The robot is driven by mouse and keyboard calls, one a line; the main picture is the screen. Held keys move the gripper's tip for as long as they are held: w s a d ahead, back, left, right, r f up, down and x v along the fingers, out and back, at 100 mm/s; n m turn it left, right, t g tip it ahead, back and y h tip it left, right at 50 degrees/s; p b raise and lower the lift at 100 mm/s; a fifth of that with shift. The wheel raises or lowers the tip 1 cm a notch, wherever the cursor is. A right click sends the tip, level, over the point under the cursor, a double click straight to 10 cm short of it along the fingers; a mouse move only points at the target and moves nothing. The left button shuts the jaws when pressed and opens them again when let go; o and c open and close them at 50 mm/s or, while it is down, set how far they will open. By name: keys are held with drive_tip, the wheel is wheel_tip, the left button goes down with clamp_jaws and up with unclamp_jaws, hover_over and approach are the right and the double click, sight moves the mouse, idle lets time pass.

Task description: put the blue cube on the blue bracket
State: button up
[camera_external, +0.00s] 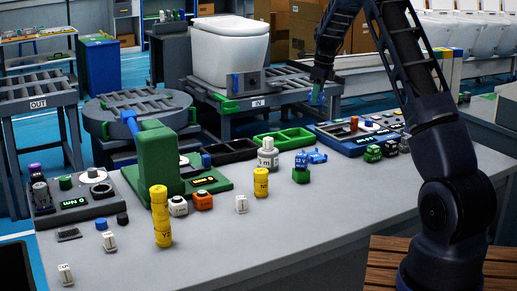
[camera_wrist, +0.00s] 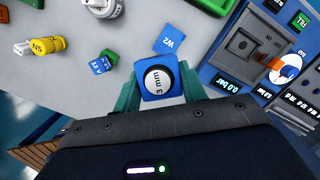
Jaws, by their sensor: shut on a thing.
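My gripper (camera_external: 317,93) hangs high above the far side of the table in the external view. In the wrist view its teal fingers (camera_wrist: 159,88) are closed on the two sides of a blue cube (camera_wrist: 159,71), which has a round white face marked "3 mm". In that view a flat blue piece marked W2 (camera_wrist: 169,38) lies on the table beyond the held cube. A small blue-and-green block (camera_wrist: 103,62) lies to the left. In the external view blue pieces (camera_external: 316,157) sit by a green block (camera_external: 301,175). I cannot tell which piece is the blue bracket.
A blue test station (camera_wrist: 254,52) with a FILL button and displays is at right in the wrist view. A white weight (camera_external: 267,156) and yellow cylinders (camera_external: 261,184) stand on the grey table (camera_external: 330,220). The table's front right is clear.

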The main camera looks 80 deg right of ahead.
sight(313, 155)
drive_tip(key=m, duration=0.2)
drive_tip(key=m+h, duration=0.1)
drive_tip(key=m, duration=0.1)
drive_tip(key=shift+w+d+t, duration=0.2)
drive_tip(key=shift+d+t, duration=0.05)
drive_tip(key=shift+t, duration=0.15)
drive_tip(key=m, duration=0.1)
drive_tip(key=d+m+h, duration=0.1)
drive_tip(key=m, duration=0.1)
drive_tip(key=shift+s+r+m, duration=0.1)
drive_tip(key=shift+s+m, duration=0.05)
drive_tip(key=shift+m, duration=0.15)
drive_tip(key=shift+h, duration=0.3)
wheel_tip(313, 155, down, 20)
drive_tip(key=shift+r, duration=0.1)
drive_tip(key=o, duration=1.1)
drive_tip(key=v, duration=1.2)
